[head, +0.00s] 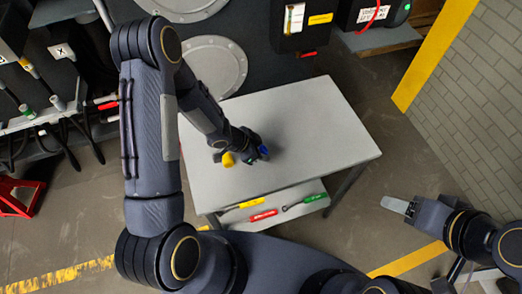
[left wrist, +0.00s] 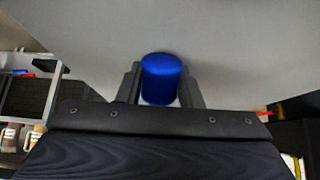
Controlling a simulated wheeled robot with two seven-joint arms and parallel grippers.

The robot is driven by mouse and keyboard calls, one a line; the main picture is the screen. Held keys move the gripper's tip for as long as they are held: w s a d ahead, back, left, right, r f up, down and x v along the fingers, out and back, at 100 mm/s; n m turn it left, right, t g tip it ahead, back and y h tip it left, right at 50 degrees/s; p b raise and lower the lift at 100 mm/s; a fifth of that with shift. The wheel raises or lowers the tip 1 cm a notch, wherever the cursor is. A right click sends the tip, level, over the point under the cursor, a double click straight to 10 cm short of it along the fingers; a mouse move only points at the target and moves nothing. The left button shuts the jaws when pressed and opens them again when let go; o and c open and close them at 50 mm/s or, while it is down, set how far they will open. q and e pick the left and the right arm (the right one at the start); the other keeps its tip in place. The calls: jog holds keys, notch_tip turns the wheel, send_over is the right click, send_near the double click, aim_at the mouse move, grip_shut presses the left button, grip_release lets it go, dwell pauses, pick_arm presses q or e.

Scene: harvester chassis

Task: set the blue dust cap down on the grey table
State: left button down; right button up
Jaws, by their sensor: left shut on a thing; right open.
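My left gripper (head: 261,155) is over the grey table (head: 315,115), shut on the blue dust cap (head: 264,149). In the left wrist view the cap (left wrist: 161,80) is a blue cylinder between the two fingers (left wrist: 160,88), with its far end toward the table's pale surface (left wrist: 235,50). A dark shadow edges that end; I cannot tell whether it touches the tabletop. My right gripper (head: 398,206) is empty and open, off to the right of the table above the floor.
A yellow cap-like thing (head: 228,159) is on the tabletop left of my left gripper. Red (head: 263,215), yellow (head: 250,203) and green-handled (head: 313,198) tools lie on the lower shelf. The dark chassis stands behind. The table's right half is clear.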

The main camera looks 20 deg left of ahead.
pick_arm(q)
jog(key=shift+f, duration=0.2)
jog(key=c, duration=0.9)
grip_release()
jog(key=shift+r, duration=0.1)
jog(key=p+v, duration=0.2)
jog(key=v, duration=0.4)
jog(key=shift+a+r, duration=0.1)
jog(key=shift+r, duration=0.1)
jog(key=shift+s+a+r, duration=0.3)
jog(key=shift+a+r, duration=0.05)
jog(key=shift+r, duration=0.1)
